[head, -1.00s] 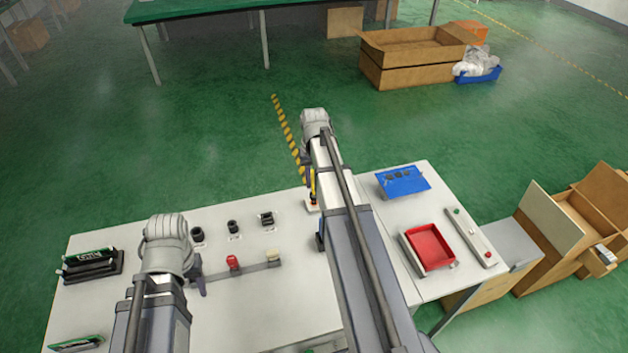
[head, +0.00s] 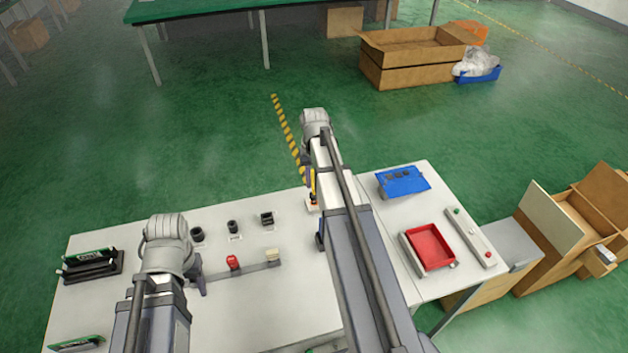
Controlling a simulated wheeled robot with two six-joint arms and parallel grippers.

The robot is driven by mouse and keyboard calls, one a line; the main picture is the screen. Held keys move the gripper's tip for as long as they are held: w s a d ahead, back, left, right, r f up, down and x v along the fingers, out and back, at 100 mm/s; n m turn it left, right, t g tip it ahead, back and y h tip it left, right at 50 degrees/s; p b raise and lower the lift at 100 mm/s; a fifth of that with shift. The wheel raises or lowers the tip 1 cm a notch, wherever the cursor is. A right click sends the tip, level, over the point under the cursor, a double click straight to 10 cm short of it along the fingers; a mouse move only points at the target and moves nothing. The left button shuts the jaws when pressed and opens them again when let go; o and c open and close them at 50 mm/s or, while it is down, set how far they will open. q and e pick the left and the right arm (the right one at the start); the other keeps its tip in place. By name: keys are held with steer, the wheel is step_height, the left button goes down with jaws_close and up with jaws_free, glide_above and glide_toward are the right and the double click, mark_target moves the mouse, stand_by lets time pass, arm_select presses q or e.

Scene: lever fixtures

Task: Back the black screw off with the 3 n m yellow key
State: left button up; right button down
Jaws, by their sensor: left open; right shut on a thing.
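The yellow key (head: 313,182) stands nearly upright at the far edge of the white table, just left of my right arm. Its lower end is at a small white block (head: 313,206) with dark and orange parts on it. My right gripper (head: 309,171) is shut on the key's upper part; the arm hides much of the grip. I cannot make out the black screw; it may be hidden at the key's foot.
Black fixtures (head: 232,227) stand in a row along the back. In front are a red knob (head: 232,262) and a cream knob (head: 272,254) on a grey strip. The table's front middle is clear.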

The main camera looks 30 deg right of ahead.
steer(key=shift+f+b, duration=0.25)
steer(key=shift+b, duration=0.05)
steer(key=shift+f+b, duration=0.95)
steer(key=shift+f, duration=0.05)
steer(key=shift+r, duration=0.1)
steer(key=n, duration=0.5)
steer(key=shift+n, duration=0.3)
steer(key=n, duration=1.1)
steer(key=shift+n, duration=0.3)
steer(key=n, duration=0.5)
steer(key=shift+n, duration=0.3)
steer(key=shift+r, duration=0.1)
